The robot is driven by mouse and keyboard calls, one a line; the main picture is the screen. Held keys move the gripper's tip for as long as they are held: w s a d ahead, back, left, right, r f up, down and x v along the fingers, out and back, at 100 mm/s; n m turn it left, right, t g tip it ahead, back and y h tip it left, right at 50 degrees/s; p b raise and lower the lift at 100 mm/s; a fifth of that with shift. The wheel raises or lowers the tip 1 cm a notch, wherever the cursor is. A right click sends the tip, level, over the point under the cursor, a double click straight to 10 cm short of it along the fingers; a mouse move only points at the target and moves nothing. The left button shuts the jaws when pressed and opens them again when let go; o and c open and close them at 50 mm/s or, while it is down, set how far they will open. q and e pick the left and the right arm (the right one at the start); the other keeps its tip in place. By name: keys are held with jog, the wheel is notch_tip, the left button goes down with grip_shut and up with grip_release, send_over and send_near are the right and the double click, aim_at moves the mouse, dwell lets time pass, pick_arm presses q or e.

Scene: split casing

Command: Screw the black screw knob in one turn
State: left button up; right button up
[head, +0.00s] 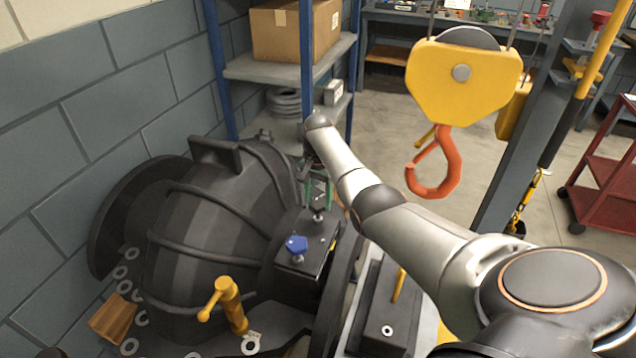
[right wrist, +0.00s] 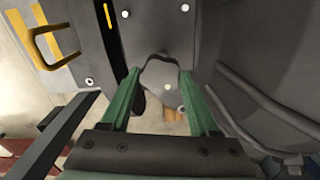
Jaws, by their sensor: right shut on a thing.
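The black screw knob (right wrist: 160,84) is a dark lobed knob on the casing, between my right gripper's green fingers in the right wrist view. My right gripper (head: 318,193) reaches over the casing from the right and is shut on the knob. In the head view the knob (head: 318,213) shows small just below the fingers, and its upper part is partly hidden. The large dark ribbed casing (head: 200,235) lies against the wall. My left gripper is not in view.
A blue knob (head: 297,244) stands on the casing's block near the gripper. A yellow handle (head: 228,300) and several washers are at the front. A yellow hoist block (head: 462,75) with an orange hook (head: 437,180) hangs right of my arm. Shelves (head: 285,70) stand behind.

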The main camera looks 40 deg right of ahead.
jog(key=m, duration=0.6)
jog(key=shift+m, duration=0.3)
jog(key=m, duration=0.6)
jog(key=shift+r, duration=0.1)
jog(key=m, duration=0.6)
jog(key=shift+m, duration=0.3)
jog(key=m, duration=0.5)
jog(key=shift+m, duration=0.4)
jog(key=shift+w, duration=0.1)
jog(key=o, duration=1.1)
jog(key=shift+c, duration=0.2)
jog(key=o, duration=0.3)
